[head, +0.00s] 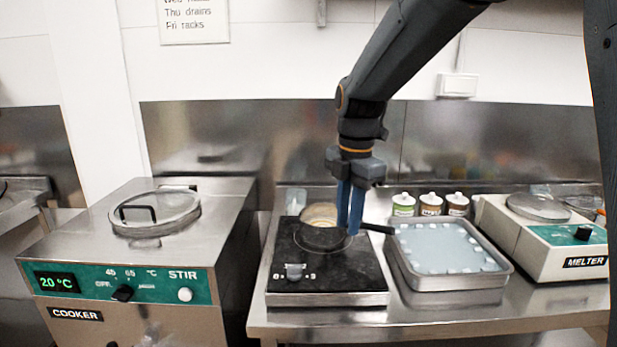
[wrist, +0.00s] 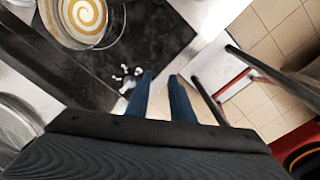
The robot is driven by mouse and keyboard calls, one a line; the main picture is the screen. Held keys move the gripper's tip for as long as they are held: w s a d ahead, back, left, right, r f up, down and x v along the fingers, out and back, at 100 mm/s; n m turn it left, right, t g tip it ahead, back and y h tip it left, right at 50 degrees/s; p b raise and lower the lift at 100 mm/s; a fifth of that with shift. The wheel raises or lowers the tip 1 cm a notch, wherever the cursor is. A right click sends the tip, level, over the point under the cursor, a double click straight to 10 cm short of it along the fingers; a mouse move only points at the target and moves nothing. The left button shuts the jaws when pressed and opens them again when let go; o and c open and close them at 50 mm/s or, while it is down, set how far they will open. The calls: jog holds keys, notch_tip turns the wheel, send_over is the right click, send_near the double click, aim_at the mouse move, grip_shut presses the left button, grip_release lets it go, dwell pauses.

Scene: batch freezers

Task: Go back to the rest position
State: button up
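My gripper (head: 349,230) hangs pointing down from my arm, in front of part of the pan in the head view. Its two blue fingers are apart with nothing between them, as the wrist view also shows (wrist: 160,76). The pan (head: 318,238) stands on the black cooktop (head: 345,278), its dark handle pointing right. In the wrist view the pan (wrist: 66,38) lies at the upper left, apart from the fingers, with a cream and brown swirl inside.
The cooker (head: 130,317) with a round lid stands at the left, reading 20 °C. A metal tray (head: 455,283) with a pale blue inside sits right of the cooktop. Several small jars (head: 430,205) stand behind it. The melter (head: 570,262) is at the far right.

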jog(key=s+d+f+m, duration=0.5)
jog(key=s+f+m, duration=0.2)
jog(key=m, duration=0.5)
jog(key=s+d+f+m, duration=0.5)
jog(key=s+f+m, duration=0.2)
jog(key=s+m, duration=0.5)
jog(key=shift+d+f+m+t, duration=0.25)
jog(key=shift+d+m+t, duration=0.05)
jog(key=shift+d+m, duration=0.1)
jog(key=shift+w, duration=0.1)
dwell(0.5)
